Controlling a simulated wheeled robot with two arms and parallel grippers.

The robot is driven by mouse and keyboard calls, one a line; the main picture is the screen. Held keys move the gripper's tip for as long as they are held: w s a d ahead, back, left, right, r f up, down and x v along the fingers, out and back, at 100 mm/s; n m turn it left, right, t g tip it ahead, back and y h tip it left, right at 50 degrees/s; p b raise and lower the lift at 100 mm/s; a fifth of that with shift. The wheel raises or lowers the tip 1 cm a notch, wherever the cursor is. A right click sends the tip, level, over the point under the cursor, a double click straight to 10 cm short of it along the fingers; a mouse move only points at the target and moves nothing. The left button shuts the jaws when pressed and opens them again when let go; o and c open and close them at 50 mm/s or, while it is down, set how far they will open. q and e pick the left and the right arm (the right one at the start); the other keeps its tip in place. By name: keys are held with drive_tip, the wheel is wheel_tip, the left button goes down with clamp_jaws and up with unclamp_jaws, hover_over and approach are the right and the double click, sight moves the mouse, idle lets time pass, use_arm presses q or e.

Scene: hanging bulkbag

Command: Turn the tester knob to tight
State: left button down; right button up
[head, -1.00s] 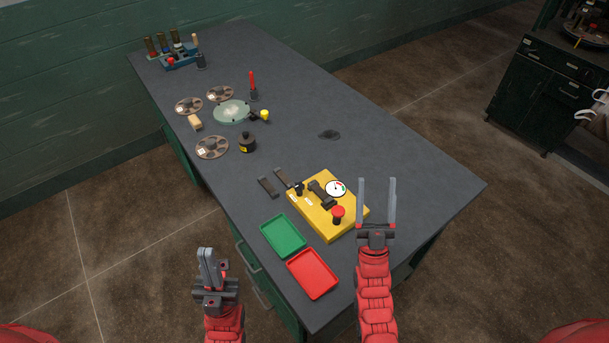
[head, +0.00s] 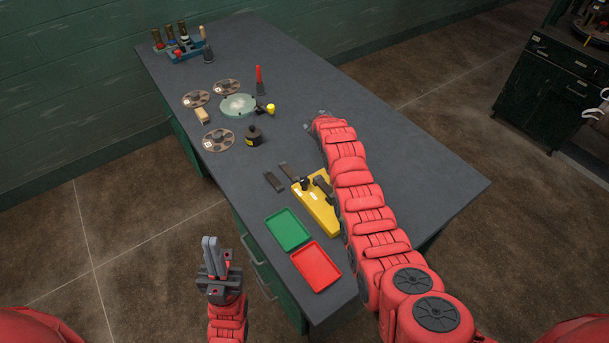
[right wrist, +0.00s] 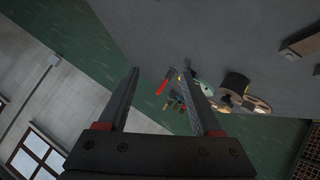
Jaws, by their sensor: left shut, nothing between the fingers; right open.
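The yellow tester (head: 315,207) lies on the dark table, partly covered by my right arm. Its black block and arm show at the edge of my arm. The round white gauge and the red-topped knob are hidden behind my arm. My right gripper (right wrist: 163,72) is open and empty in the right wrist view, tilted over the table. In the head view it is mostly hidden at the far end of my arm, beyond the tester. My left gripper (head: 211,243) is shut and empty, left of the table's near edge.
A green tray (head: 287,230) and a red tray (head: 316,267) lie at the near edge. Two dark bars lie left of the tester. Reels, a black jar (head: 254,135), a pale green disc (head: 238,106) and a red-handled tool stand farther back. The table's right side is clear.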

drive_tip(key=s+a+r+n+g+h, duration=0.1)
drive_tip(key=s+r+n+g, duration=0.2)
drive_tip(key=s+r+g, duration=0.45)
drive_tip(key=s+a+r+n+g+h, duration=0.15)
drive_tip(key=s+r+g, duration=0.25)
drive_tip(key=s, duration=0.6)
drive_tip(key=b, duration=0.7)
hover_over(304, 179)
wheel_tip(304, 179, down, 7)
wheel_tip(304, 179, down, 2)
drive_tip(key=shift+s+f+n+b, duration=0.1)
drive_tip(key=shift+f+n+b, duration=0.15)
drive_tip(key=shift+b, duration=0.1)
wheel_tip(304, 179, down, 4)
drive_tip(key=shift+d+f+p, duration=0.1)
drive_tip(key=shift+p, duration=0.95)
wheel_tip(304, 179, down, 3)
drive_tip(key=shift+r+b, duration=0.1)
drive_tip(key=shift+b, duration=0.4)
drive_tip(key=shift+f, duration=0.45)
drive_tip(key=shift+r, duration=0.1)
